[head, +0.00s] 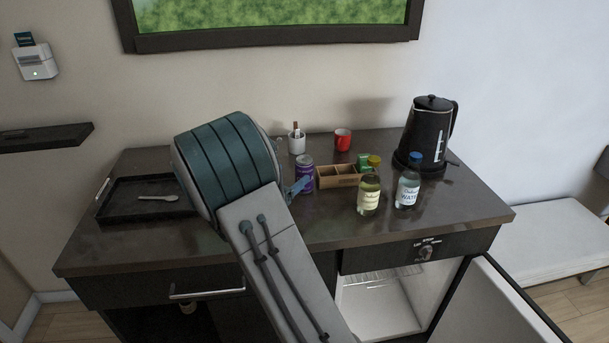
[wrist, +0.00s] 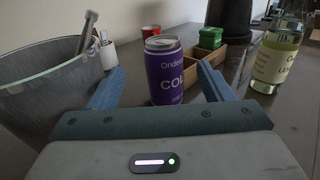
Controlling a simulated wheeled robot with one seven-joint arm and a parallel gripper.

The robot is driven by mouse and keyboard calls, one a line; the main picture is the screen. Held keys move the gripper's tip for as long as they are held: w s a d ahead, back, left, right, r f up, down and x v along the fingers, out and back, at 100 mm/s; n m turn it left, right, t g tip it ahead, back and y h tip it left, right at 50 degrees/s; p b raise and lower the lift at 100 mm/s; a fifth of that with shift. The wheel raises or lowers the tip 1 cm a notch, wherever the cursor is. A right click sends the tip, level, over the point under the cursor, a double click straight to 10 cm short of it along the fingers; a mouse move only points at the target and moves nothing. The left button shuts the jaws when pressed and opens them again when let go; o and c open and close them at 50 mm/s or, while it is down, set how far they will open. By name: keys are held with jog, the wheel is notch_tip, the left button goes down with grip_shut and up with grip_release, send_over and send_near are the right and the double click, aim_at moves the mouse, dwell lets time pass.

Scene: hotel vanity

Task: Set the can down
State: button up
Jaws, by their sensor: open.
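A purple can (head: 304,174) stands upright on the dark vanity top (head: 450,205), just left of the wooden box. In the wrist view the can (wrist: 165,72) is between the two blue fingers of my gripper (wrist: 158,88), with a visible gap on each side. My gripper is open. In the head view my arm hides most of the gripper, and one blue fingertip shows beside the can. The can's base is partly hidden by the gripper body in the wrist view.
A grey bucket (wrist: 40,85) stands close left of my gripper. A wooden compartment box (head: 338,181), bottles (head: 369,195) and (head: 408,187), a red cup (head: 343,139) and a black kettle (head: 428,130) stand around. A black tray (head: 130,206) lies left.

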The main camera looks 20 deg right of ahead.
aim_at(298, 169)
jog(key=x, duration=0.3)
jog(key=shift+d, duration=0.25)
jog(key=shift+f+p+x, duration=0.15)
jog(key=shift+p+x, duration=0.2)
jog(key=shift+x, duration=1)
jog(key=shift+f+p+x, duration=0.15)
jog(key=shift+p+x, duration=0.15)
jog(key=shift+x, duration=1.05)
jog(key=shift+s, duration=0.15)
jog(key=c, duration=1.3)
